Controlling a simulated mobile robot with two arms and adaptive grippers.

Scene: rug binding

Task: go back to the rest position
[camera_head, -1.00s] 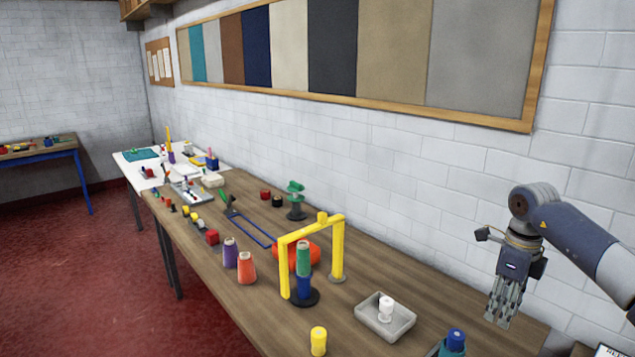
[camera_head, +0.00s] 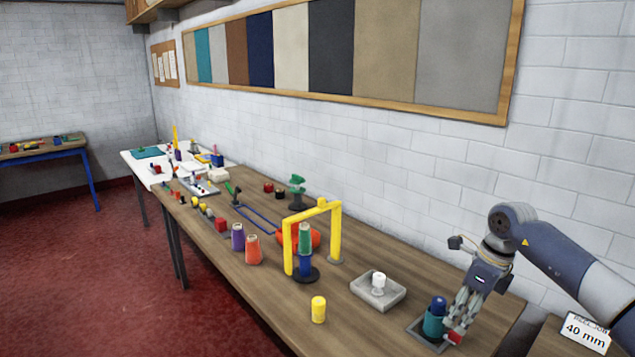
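My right gripper (camera_head: 462,313) is at the right, its fingers pointing down over the near right end of the long wooden table (camera_head: 350,317). Its fingers look close together, but their gap cannot be made out. A small red thing (camera_head: 454,338) shows at the fingertips; I cannot tell whether it is held or lies behind or below them. Just left of the fingers, a blue-topped teal spool (camera_head: 435,322) stands on a dark tray (camera_head: 418,331). My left gripper is not in view.
A grey tray (camera_head: 359,292) with a white spool (camera_head: 378,283), a yellow spool (camera_head: 318,310) and a yellow arch (camera_head: 335,230) stand on the table. Orange (camera_head: 253,250) and purple (camera_head: 238,238) cones stand further left. A "40 mm" sign (camera_head: 586,332) is at lower right.

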